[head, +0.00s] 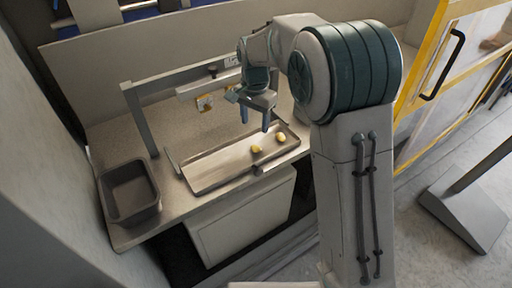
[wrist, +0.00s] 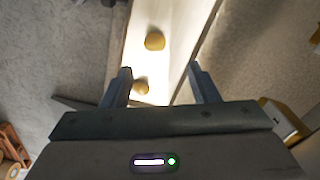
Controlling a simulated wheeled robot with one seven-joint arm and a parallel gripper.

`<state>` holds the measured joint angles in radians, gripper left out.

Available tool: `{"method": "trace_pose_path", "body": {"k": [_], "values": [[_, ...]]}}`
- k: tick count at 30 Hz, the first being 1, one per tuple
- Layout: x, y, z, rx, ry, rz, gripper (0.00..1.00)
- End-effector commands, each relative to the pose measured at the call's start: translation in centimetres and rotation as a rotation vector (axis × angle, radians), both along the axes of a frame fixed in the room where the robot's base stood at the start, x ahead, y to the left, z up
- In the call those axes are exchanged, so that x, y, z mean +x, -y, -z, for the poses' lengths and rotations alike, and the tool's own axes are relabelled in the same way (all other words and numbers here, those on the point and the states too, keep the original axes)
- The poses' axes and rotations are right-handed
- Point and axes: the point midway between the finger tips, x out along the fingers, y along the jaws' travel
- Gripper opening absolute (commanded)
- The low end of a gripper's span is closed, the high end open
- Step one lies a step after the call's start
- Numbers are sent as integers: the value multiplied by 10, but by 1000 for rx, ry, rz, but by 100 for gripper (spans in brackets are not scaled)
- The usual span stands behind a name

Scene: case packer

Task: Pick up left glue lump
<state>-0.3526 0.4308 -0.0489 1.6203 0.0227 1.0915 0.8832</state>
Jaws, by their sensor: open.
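In the wrist view my gripper (wrist: 162,80) shows both fingers spread. One lump (wrist: 154,41) appears beyond the fingertips and seems to be the left one. The other lump (wrist: 140,86) shows close beside the left finger, partly shaded.
An empty dark grey bin (head: 130,190) stands on the worktop left of the tray. A grey frame (head: 139,118) with a crossbar rises behind the tray. A yellow-framed door (head: 436,70) stands at the right. The tray's left part is clear.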

Motion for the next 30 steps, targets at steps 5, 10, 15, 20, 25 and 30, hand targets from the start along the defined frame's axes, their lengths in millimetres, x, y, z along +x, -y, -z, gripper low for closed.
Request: {"method": "trace_pose_path", "body": {"k": [5,10,15,20,25,30], "values": [[-1,0,30,-1,-3,-1,55],[-1,0,42,0,-1,-2,55],[-6,3,61,-1,-6,-2,55],[-7,4,85,-1,-3,-2,55],[-7,4,94,1,1,-2,55],[-7,4,94,1,1,-2,55]]}}
